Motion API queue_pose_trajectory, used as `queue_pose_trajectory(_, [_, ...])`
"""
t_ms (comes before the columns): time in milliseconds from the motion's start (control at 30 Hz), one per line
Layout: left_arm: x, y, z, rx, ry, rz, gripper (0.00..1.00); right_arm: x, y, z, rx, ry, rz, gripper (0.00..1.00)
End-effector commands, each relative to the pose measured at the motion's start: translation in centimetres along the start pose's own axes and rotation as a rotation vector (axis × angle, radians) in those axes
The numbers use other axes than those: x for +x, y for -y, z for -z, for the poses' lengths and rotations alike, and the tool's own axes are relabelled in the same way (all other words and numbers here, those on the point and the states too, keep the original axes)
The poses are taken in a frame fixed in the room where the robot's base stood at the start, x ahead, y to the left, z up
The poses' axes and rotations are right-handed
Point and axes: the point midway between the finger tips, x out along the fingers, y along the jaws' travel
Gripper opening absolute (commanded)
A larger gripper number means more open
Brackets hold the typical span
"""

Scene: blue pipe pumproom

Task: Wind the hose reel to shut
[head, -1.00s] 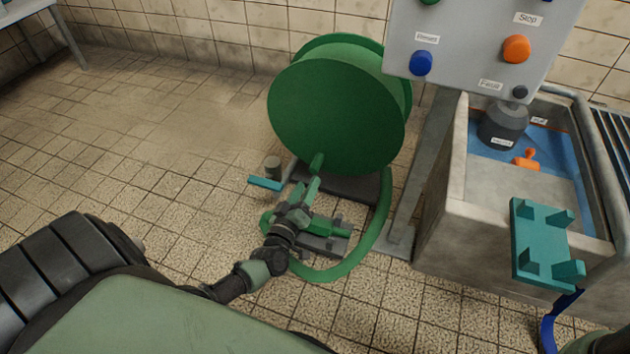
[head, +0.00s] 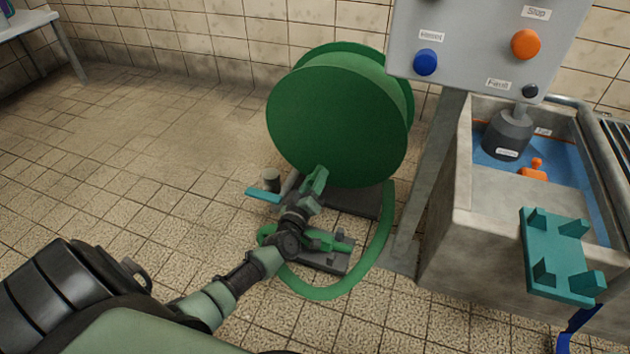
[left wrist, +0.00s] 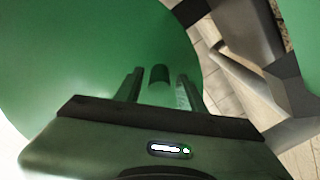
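The hose reel (head: 335,120) is a large green drum with its round face toward me. Its stubby green handle (left wrist: 159,75) shows in the left wrist view, standing out from the reel face (left wrist: 90,50) between my fingertips. My left gripper (head: 317,180) is at the lower edge of the reel face in the head view, hiding the handle there. In the left wrist view my left gripper (left wrist: 159,88) is open, one finger on each side of the handle with gaps showing. The green hose (head: 385,240) loops over the floor. My right gripper is out of view.
A grey panel (head: 475,50) with buttons hangs right of the reel on a post (head: 435,170). A concrete basin (head: 470,240) and a teal pegged plate (head: 560,255) stand right. A teal lever (head: 263,194) lies low beside the reel. The floor at left is clear.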

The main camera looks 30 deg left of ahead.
Motion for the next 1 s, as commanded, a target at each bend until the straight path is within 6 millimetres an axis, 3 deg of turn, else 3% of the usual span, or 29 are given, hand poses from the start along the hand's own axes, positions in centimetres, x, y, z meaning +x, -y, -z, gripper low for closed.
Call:
queue_pose_trajectory(33, [-0.02, 0.0, -0.02, 0.0, 0.0, 0.0, 0.22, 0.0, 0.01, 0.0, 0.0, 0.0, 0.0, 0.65])
queue_pose_trajectory(100, [-0.03, 0.0, -0.03, 0.0, 0.0, 0.0, 0.02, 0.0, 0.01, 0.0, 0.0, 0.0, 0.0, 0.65])
queue_pose_trajectory(133, [-0.03, 0.01, -0.03, 0.0, 0.0, 0.0, 0.0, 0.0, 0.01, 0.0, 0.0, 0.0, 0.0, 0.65])
queue_pose_trajectory(1000, [-0.07, 0.04, -0.08, 0.0, 0.001, 0.001, 0.0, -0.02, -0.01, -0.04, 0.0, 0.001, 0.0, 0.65])
